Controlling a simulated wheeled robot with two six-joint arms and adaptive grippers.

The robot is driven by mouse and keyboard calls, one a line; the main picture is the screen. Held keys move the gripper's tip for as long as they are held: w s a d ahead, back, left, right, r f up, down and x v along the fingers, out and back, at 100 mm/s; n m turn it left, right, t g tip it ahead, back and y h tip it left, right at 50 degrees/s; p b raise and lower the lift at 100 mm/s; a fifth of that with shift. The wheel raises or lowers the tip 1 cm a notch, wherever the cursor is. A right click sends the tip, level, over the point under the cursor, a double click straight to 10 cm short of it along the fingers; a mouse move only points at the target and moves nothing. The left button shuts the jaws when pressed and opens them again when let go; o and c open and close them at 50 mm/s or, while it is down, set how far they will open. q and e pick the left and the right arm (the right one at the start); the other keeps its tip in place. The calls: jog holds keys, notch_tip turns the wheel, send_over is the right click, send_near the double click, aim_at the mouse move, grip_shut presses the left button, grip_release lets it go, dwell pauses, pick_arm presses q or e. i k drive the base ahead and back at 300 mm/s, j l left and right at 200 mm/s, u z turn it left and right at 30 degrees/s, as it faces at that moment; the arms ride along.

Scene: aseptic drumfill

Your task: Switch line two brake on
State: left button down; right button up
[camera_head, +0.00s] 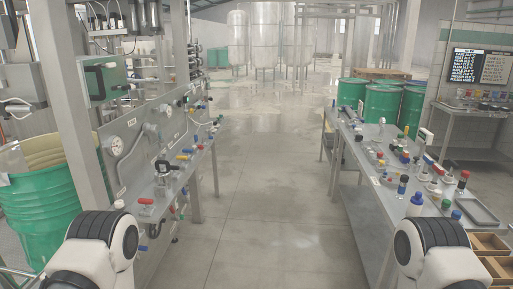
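A grey control panel (135,185) stands on the left, with gauges, pipes and several small coloured handles and knobs. A red handle (146,201) sits on its near part, beside a dark fitting (163,168). A yellow handle (183,157) and a blue one (187,149) are farther along it. I cannot tell which control is the line two brake; the labels are too small to read. Neither of my grippers shows; only my arm links are at the bottom left and bottom right, apart from the panel and the bench.
A steel bench (372,178) on the right holds several small coloured-capped items and a grey tray (478,211). Green drums (382,104) stand behind it. A large green drum (40,215) is at the left. The floor aisle (265,190) between is clear.

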aim_at(172, 208)
jog(key=i+z, duration=0.15)
jog(key=i, duration=0.85)
jog(key=i+j+z, duration=0.15)
jog(key=i, duration=0.8)
jog(key=i+l+u, duration=0.1)
jog(key=i+u, duration=0.4)
jog(key=i+l+u, duration=0.25)
jog(key=u, duration=0.25)
jog(key=i+l+u, duration=0.1)
jog(key=u, duration=0.3)
